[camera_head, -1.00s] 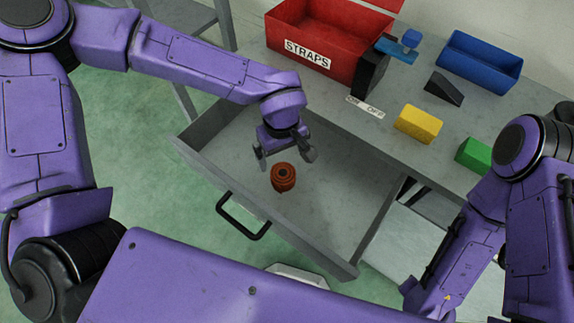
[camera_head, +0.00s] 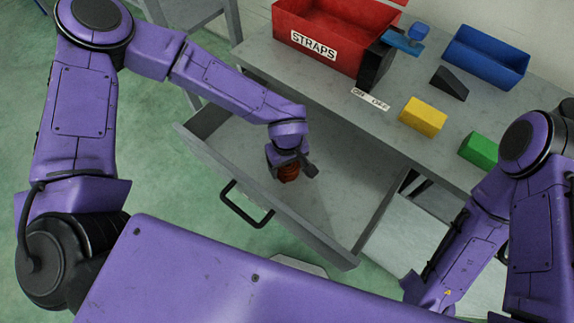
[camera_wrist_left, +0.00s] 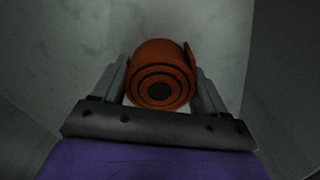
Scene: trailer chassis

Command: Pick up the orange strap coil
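The orange strap coil (camera_head: 289,173) stands on the floor of the open grey drawer (camera_head: 340,215). My left gripper (camera_head: 292,170) is down at the coil, with one finger on each side of it. In the left wrist view the coil (camera_wrist_left: 160,78) shows its dark spiral end between the two fingers (camera_wrist_left: 162,92). The fingers look open, spread about as wide as the coil; whether either one touches it is hard to tell. The gripper hides part of the coil in the head view. My right gripper is out of view.
The drawer's front wall and black handle (camera_head: 246,206) are at the near side. On the grey bench stand a red STRAPS bin (camera_head: 345,45), a blue bin (camera_head: 485,58), a black wedge (camera_head: 449,83), a yellow block (camera_head: 423,117) and a green block (camera_head: 480,150). The drawer's right part is clear.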

